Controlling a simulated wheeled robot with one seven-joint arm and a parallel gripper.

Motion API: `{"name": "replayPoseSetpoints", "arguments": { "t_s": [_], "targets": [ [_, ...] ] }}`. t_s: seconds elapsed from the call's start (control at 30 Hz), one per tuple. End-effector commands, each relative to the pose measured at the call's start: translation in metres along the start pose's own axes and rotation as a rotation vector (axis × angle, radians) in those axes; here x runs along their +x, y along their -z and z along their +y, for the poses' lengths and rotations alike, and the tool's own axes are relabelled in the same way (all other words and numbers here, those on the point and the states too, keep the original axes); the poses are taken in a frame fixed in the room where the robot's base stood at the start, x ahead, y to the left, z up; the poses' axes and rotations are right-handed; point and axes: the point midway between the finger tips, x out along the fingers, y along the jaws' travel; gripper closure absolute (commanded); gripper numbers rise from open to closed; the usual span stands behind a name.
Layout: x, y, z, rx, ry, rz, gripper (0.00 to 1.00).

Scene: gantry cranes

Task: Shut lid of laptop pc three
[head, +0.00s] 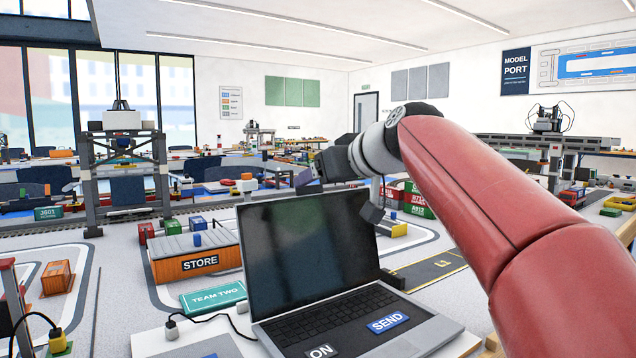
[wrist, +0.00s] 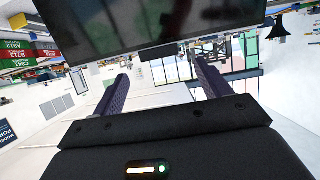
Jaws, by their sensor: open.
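An open laptop (head: 315,260) stands in the front middle of the head view, its lid raised and leaning back, its dark screen facing me. An ON label and a blue SEND label lie on its base (head: 345,320). No number is readable on it. My gripper (head: 308,178) is at the lid's top edge, with its hand above and behind the lid; contact cannot be told. The wrist view is upside down. There my gripper (wrist: 160,85) has its two fingers apart with nothing between them, and a dark panel (wrist: 150,22), apparently the lid, lies across beyond them.
An orange STORE container (head: 195,260) and a green TEAM TWO sign (head: 213,297) stand left of the laptop. A black cable (head: 215,318) runs beside it. A grey gantry crane (head: 125,160) stands further back left. Red and green containers (head: 412,200) are behind the laptop.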

Motion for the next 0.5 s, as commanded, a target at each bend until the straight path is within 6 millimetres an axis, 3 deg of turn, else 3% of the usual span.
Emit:
{"name": "replayPoseSetpoints", "arguments": {
  "t_s": [0.23, 0.5],
  "targets": [
    [0.038, 0.0, 0.0, 0.002, 0.001, -0.003, 0.24],
    [0.05, -0.001, 0.001, 0.002, -0.002, -0.001, 0.24]
  ]
}}
